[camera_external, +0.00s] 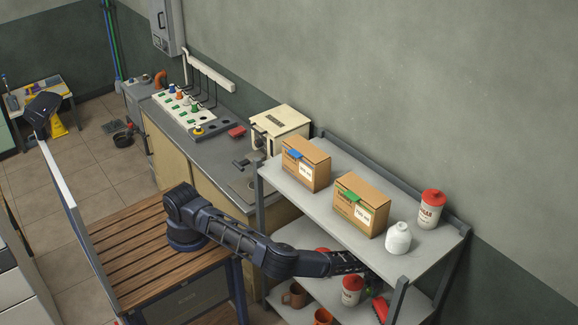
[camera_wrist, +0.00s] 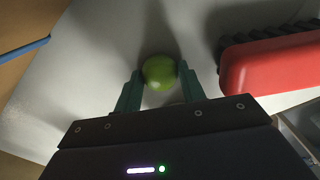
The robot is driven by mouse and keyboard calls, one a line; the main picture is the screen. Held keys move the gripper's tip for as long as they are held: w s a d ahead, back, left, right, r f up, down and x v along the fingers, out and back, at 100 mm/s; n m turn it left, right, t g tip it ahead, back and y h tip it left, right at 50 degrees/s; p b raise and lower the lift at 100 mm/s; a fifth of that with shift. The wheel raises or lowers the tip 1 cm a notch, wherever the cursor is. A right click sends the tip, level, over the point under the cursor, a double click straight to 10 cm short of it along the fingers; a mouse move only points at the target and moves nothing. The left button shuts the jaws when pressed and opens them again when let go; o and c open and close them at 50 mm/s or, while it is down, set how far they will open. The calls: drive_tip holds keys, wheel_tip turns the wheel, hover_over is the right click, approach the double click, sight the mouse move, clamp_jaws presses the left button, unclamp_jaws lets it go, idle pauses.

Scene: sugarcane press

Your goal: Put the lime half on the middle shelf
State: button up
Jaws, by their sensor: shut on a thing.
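The lime half (camera_wrist: 159,72) is green and round in the wrist view, between the two dark green fingers of my gripper (camera_wrist: 158,84). My gripper is shut on it. A pale grey surface lies behind the lime; I cannot tell whether the lime touches it. In the external view my arm reaches under the top shelf of the grey rack, toward the middle shelf (camera_external: 294,233). My fingers and the lime are hidden there by the rack and arm.
A red block-like object with dark ridges (camera_wrist: 270,68) is close to the right of my gripper. The top shelf (camera_external: 345,170) overhead carries two cardboard boxes, a white bottle (camera_external: 398,238) and a red-capped jar (camera_external: 430,212). Another red-capped jar (camera_external: 352,291) and mugs stand below my forearm.

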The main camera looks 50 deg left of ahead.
drive_tip(key=shift+f, duration=0.15)
drive_tip(key=o, duration=1)
drive_tip(key=shift+o, duration=0.2)
drive_tip(key=shift+r, duration=2.9)
